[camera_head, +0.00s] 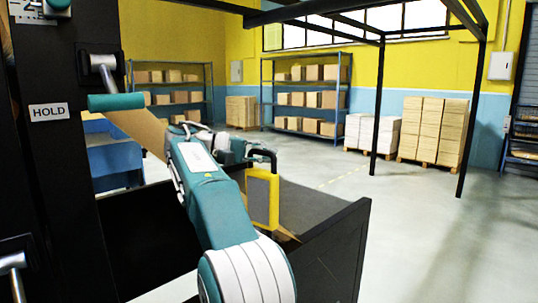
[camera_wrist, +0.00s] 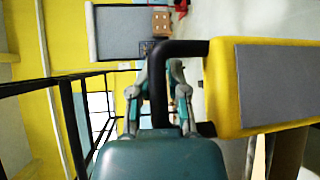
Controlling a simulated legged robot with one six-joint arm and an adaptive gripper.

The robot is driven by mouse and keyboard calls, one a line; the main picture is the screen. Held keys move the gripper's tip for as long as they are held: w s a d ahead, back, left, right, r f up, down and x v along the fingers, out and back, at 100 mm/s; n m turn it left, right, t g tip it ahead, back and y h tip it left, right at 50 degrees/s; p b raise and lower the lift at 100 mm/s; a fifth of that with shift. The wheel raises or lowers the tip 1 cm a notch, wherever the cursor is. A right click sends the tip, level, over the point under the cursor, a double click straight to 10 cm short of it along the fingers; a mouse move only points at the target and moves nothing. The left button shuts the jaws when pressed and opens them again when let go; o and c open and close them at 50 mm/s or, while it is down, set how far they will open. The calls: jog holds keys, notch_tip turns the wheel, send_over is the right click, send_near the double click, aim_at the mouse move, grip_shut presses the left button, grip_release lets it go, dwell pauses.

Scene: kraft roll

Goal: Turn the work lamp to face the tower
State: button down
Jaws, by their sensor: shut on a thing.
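The work lamp (camera_head: 262,200) is a yellow frame with a grey panel and a black handle, right of my arm in the head view. In the wrist view the lamp (camera_wrist: 227,88) fills the right side, its grey panel toward the camera. My gripper (camera_head: 246,148) is shut on the black handle (camera_wrist: 158,80); its fingers (camera_wrist: 163,95) lie on either side of the bar. The black upright (camera_head: 70,170) with a HOLD label stands at the left of the head view; I cannot tell for certain that it is the tower. The lamp's mount is mostly hidden.
A brown paper strip (camera_head: 140,130) runs from a teal roller (camera_head: 116,102) behind my arm. A black low panel (camera_head: 340,255) stands at the lower right. Black frame posts (camera_head: 468,120) and stacked pallets (camera_head: 433,130) are farther off. The floor (camera_head: 430,230) at right is clear.

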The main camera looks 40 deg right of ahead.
jog(key=shift+w+f, duration=0.1)
jog(key=shift+f, duration=0.2)
dwell(0.4)
jog(key=c, duration=0.8)
grip_release()
jog(key=shift+a+r, duration=0.1)
jog(key=shift+a, duration=0.05)
jog(key=shift+r, duration=0.1)
jog(key=shift+s, duration=0.2)
